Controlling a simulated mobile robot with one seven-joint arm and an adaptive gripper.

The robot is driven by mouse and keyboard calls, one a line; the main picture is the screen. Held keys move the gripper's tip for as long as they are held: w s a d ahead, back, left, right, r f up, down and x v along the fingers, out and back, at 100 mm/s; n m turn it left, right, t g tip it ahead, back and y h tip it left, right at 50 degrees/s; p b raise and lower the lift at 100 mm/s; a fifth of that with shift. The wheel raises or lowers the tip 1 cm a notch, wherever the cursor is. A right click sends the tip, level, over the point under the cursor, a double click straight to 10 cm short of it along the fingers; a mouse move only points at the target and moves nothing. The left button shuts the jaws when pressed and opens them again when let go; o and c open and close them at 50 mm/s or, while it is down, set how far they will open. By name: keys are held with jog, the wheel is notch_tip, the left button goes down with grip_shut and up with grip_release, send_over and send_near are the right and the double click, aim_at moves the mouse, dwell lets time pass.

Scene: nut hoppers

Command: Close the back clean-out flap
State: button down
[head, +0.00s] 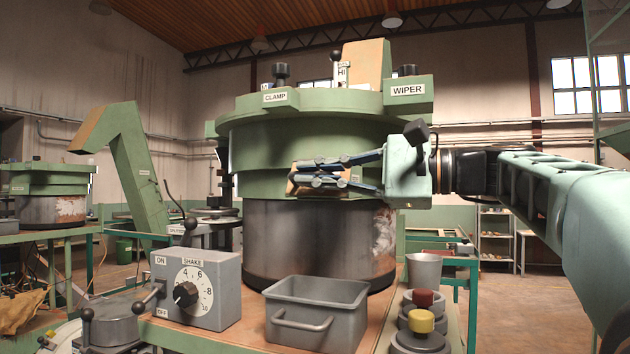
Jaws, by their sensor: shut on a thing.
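The hopper is a round green bowl (260,150) on a dark metal drum (300,240). My gripper (305,172) reaches in from the right, level, in front of the bowl's right side. Its fingers are shut on a small tan piece (303,188), mostly covered by them. I cannot tell whether this piece is a clean-out flap. No flap marked as the back one can be read. The bowl's far side is hidden. A tan-faced panel (367,63) stands upright above the bowl's rim.
Labels read CLAMP (275,97) and WIPER (407,90) on the rim. A grey dial box (195,285), a grey handled bin (316,310), a cup (424,270) and red and yellow knobs (422,321) stand in front. A green chute (140,175) rises at left.

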jog(key=shift+w+d+f+n+b, duration=0.1)
jog(key=shift+w+f+n+b, duration=0.25)
jog(key=shift+n+b, duration=0.5)
jog(key=shift+w+d+f+n+b, duration=0.2)
jog(key=shift+f+n+b, duration=0.3)
jog(key=shift+n, duration=0.65)
jog(key=shift+w+d+f+n+b, duration=0.1)
jog(key=shift+w+f+n+b, duration=0.4)
jog(key=shift+n, duration=0.5)
jog(key=shift+s+r, duration=0.1)
jog(key=shift+s, duration=0.05)
jog(key=c, duration=2.1)
grip_release()
send_near(320, 191)
jog(key=shift+s+d, duration=0.8)
jog(key=shift+d, duration=0.05)
